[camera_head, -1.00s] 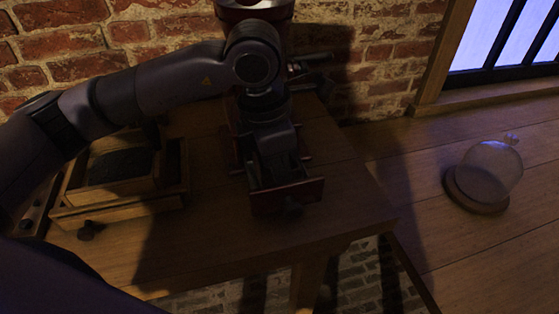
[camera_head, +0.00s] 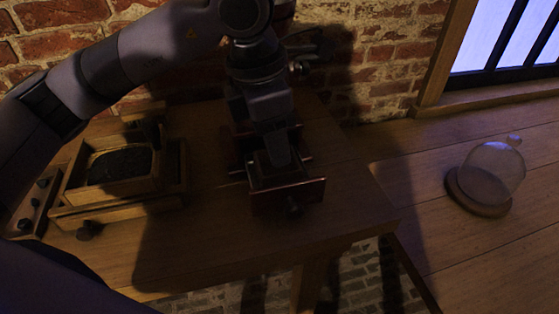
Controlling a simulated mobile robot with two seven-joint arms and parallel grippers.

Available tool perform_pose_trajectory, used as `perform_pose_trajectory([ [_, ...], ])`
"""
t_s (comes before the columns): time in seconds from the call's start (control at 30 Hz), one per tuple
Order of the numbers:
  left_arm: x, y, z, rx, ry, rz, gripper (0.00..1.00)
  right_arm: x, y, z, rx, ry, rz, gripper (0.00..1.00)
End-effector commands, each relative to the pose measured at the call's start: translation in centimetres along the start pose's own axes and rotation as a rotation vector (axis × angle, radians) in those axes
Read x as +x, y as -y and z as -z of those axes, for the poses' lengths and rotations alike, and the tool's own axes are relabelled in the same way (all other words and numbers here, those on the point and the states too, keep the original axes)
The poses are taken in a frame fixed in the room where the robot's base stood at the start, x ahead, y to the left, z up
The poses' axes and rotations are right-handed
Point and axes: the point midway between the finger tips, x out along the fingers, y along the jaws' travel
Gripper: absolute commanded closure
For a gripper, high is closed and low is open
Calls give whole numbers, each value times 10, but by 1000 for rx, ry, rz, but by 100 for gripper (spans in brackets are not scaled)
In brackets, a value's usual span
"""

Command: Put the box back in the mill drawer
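The mill (camera_head: 237,130) is dark red and stands on the wooden table against the brick wall, largely hidden by my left arm. Its drawer (camera_head: 288,197) is pulled out toward the front, with a red front panel and a small dark knob. My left gripper (camera_head: 277,162) points down at the open drawer, its tip at or just above the drawer's inside. A small brownish shape (camera_head: 259,163) shows beside the finger in the drawer; I cannot tell whether it is the box. Whether the fingers are apart is unclear. My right gripper is not in view.
A wooden case (camera_head: 172,180) with dark contents and a front knob stands left on the table. A small knobbed wooden rack (camera_head: 37,204) is at far left. The table's front centre is clear. A glass dome (camera_head: 492,172) stands on the right surface.

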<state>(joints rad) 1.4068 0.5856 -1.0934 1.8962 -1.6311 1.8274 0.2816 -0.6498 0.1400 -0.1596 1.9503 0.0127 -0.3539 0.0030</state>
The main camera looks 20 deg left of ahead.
Motion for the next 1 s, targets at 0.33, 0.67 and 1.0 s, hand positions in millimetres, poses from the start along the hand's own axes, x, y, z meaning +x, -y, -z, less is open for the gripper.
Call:
perform_pose_trajectory([
  [0.33, -58, 0, 0, -1, 0, -1, 68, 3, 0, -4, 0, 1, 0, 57],
  [0.67, -66, 0, 0, -1, -1, 0, 68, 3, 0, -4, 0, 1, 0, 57],
  [1.0, -65, 0, 0, -1, -1, 0, 68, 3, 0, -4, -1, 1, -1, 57],
])
